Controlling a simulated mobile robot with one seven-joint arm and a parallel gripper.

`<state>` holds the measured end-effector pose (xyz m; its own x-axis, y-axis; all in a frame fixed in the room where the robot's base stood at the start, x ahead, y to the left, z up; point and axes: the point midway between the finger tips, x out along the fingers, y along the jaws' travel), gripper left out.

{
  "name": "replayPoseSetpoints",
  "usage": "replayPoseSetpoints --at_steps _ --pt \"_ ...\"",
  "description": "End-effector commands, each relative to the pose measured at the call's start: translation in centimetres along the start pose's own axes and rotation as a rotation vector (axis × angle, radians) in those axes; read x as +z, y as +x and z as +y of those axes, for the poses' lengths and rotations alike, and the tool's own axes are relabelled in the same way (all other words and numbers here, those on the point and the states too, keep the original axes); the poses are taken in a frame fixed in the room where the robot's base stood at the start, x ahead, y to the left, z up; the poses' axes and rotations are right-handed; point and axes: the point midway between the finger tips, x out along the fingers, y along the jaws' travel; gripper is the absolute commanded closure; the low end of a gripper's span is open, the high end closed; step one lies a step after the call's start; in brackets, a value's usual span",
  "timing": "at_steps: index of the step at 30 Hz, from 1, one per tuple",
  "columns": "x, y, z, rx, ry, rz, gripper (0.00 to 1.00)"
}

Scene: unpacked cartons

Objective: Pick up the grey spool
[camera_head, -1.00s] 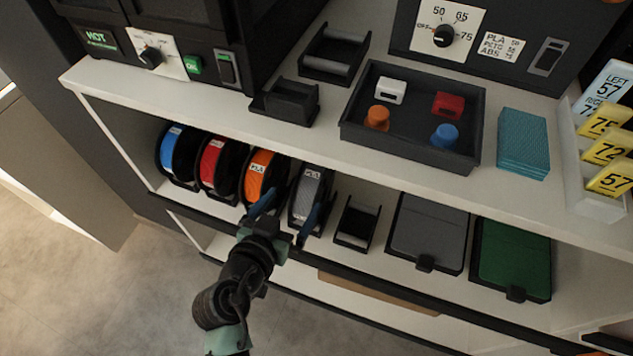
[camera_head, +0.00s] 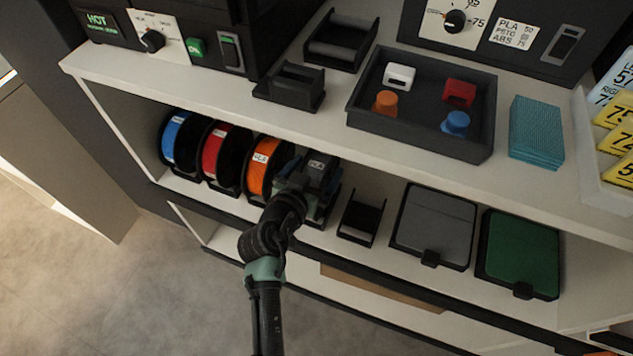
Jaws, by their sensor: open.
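The grey spool (camera_head: 320,162) stands upright on the lower shelf, at the right end of a row of spools. Only its upper part with a pale label shows; the rest is hidden behind my gripper. My gripper (camera_head: 306,182) is at the front of the grey spool, its jaws open and close about it. I cannot tell whether the fingers touch the spool.
The orange spool (camera_head: 262,168) stands close on the left, then the red spool (camera_head: 213,156) and the blue spool (camera_head: 179,143). An empty black holder (camera_head: 359,218) is to the right, then a grey-lidded box (camera_head: 433,227) and a green-lidded box (camera_head: 519,255). The upper shelf (camera_head: 400,157) overhangs.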

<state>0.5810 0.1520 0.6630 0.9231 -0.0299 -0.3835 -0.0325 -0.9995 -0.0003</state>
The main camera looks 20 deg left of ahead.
Motion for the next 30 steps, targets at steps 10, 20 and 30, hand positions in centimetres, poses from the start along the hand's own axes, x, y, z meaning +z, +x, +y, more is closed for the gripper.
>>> replayPoseSetpoints --at_steps 10,20,30 --pt "0.0 -0.06 0.0 0.0 0.0 0.0 0.47" --pt "0.01 -0.07 -0.02 0.0 0.0 0.0 1.0" --pt "-0.29 -0.11 -0.09 -0.002 0.0 0.005 1.0"
